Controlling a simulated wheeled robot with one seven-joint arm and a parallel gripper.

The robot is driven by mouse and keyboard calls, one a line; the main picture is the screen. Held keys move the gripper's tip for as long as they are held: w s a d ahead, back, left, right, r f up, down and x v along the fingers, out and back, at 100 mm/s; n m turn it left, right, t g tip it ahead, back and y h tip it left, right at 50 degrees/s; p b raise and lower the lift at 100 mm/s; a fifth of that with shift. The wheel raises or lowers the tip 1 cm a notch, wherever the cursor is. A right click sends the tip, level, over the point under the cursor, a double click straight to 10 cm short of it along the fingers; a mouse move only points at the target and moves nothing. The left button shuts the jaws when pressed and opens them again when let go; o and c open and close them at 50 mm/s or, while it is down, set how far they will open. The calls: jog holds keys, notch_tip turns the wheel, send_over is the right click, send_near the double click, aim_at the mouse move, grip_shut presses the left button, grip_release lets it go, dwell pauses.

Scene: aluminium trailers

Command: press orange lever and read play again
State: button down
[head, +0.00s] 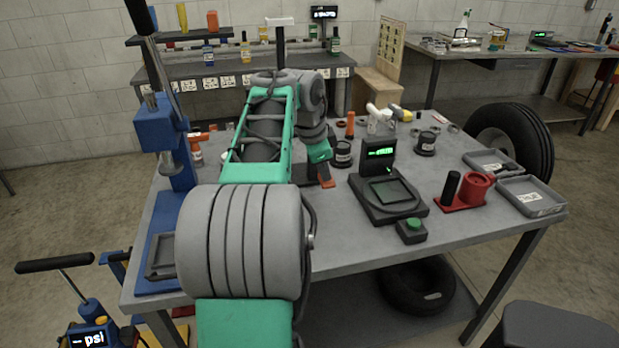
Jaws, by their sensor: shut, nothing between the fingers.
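My arm reaches forward over the grey workbench (340,235), and my gripper (326,178) points down near its middle. The gripper is shut with nothing seen in it. A small orange piece (328,183), possibly the orange lever, shows right at the fingertips; I cannot tell whether they touch it. It seems to lie on a low dark base, mostly hidden by my arm. Right of the gripper stands a black device with a lit green display (379,152); its characters are too small to read. An upright orange handle (350,124) stands farther back.
A green button box (412,230) sits by the front edge. A red holder (472,190) and grey trays (531,196) are on the right. A blue press (163,140) stands on the left. Dark round containers (343,154) stand close behind the gripper.

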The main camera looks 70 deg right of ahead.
aim_at(325, 184)
jog(key=f+b, duration=0.1)
jog(key=b, duration=0.1)
jog(key=f+b, duration=0.1)
jog(key=b, duration=0.1)
jog(key=shift+s+a+f+h+b, duration=0.15)
jog(key=shift+s+f+h+b, duration=0.05)
jog(key=shift+f+h+b, duration=0.2)
jog(key=shift+a+f+b, duration=0.1)
jog(key=shift+f+b, duration=0.15)
jog(key=shift+b, duration=0.1)
jog(key=shift+f, duration=0.1)
jog(key=shift+a+r+p, duration=0.1)
jog(key=shift+r+p, duration=0.2)
jog(key=shift+r, duration=0.1)
jog(key=s+p+v, duration=0.1)
jog(key=p+v, duration=0.5)
jog(key=v, duration=0.7)
jog(key=shift+s+a+r, duration=0.15)
jog(key=shift+s+r, duration=0.3)
